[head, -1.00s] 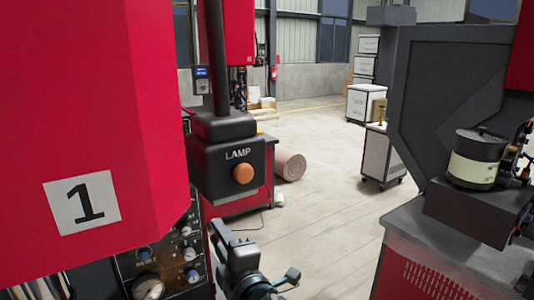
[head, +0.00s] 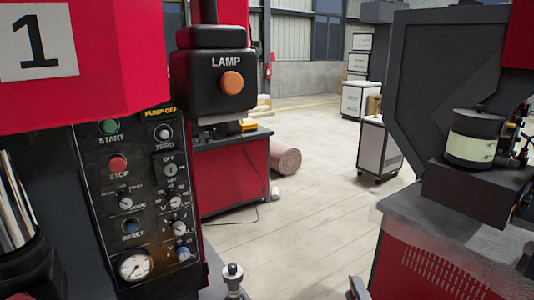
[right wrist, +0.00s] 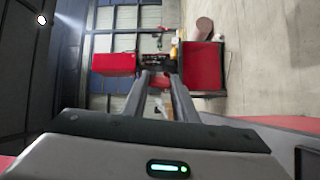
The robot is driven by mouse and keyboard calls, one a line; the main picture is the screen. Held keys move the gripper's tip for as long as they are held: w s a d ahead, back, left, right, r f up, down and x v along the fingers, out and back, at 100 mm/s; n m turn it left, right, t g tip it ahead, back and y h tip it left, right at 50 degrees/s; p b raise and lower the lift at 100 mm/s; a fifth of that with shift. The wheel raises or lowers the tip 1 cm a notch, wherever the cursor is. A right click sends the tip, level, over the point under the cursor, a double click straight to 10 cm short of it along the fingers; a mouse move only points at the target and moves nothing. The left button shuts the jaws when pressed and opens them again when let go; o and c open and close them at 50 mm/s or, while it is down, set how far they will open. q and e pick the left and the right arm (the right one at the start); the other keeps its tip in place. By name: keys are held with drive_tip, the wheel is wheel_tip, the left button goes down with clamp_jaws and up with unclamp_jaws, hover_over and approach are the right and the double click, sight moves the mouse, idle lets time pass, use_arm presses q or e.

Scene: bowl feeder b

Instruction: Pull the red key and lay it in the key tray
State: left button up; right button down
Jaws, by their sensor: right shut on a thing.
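In the head view my right gripper (head: 357,288) shows only as a dark tip at the bottom edge, right of the panel. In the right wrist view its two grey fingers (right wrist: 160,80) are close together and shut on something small. A reddish patch shows between them, which I take for the red key, though its shape is hard to tell. The control panel (head: 147,205) has a round key switch (head: 170,170) marked OFF, and no red key shows in it. My left gripper is out of view. I cannot pick out the key tray.
A black LAMP box (head: 212,85) with an orange button hangs above the panel. A silver ball-topped post (head: 232,278) stands at the bottom. A grey machine bench (head: 440,225) is at the right. Open floor (head: 310,225) lies between, with a pink roll (head: 285,160) farther back.

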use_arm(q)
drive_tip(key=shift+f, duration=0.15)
use_arm(e)
drive_tip(key=shift+s+d+f, duration=0.2)
drive_tip(key=shift+s+d, duration=0.05)
drive_tip(key=shift+d, duration=0.2)
